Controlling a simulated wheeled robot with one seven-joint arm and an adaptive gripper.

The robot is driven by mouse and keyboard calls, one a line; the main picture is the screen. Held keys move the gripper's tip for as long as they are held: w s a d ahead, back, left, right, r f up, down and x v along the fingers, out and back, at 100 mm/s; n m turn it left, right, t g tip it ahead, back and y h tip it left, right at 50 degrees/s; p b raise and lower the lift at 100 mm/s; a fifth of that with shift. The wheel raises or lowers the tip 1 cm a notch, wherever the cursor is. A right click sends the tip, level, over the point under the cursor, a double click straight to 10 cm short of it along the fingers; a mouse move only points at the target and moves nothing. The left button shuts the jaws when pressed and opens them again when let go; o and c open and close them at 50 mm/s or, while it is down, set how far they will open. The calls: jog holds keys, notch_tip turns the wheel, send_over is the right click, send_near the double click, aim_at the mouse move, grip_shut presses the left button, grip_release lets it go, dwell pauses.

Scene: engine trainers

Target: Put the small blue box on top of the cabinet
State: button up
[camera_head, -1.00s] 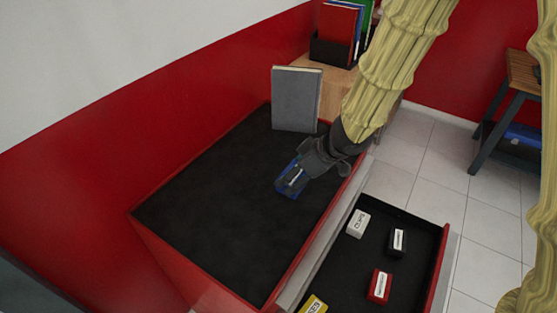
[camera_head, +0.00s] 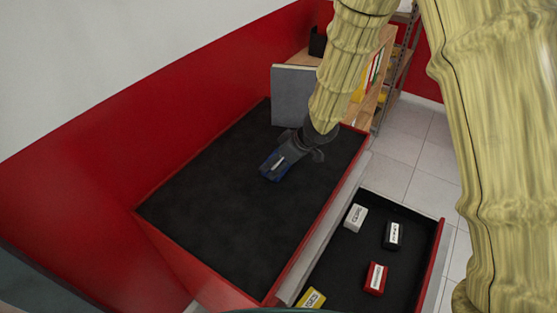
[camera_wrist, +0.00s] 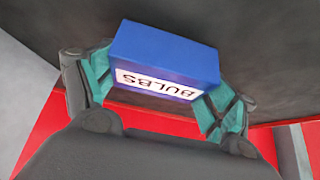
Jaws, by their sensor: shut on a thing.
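The small blue box (camera_wrist: 165,52), with a white label reading "BULBS", is held between the two fingers of my gripper (camera_wrist: 158,95) in the wrist view. In the head view the blue box (camera_head: 275,165) is over the black top of the red cabinet (camera_head: 215,205), towards its far half. My gripper (camera_head: 290,152) is shut on it, coming from the upper right. I cannot tell whether the box touches the cabinet top or hangs just above it.
A grey upright binder or panel (camera_head: 292,95) stands at the cabinet top's far end. An open drawer (camera_head: 345,265) at the right holds white, black, red and yellow boxes. A wooden shelf (camera_head: 375,75) stands behind. The near part of the top is clear.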

jog(key=shift+s, duration=0.1)
jog(key=shift+f, duration=0.2)
jog(key=o, duration=0.9)
jog(key=shift+o, duration=0.2)
jog(key=shift+r, duration=0.1)
jog(key=shift+d+r, duration=0.25)
jog(key=shift+r, duration=0.2)
jog(key=v, duration=1.1)
jog(key=shift+s, duration=0.1)
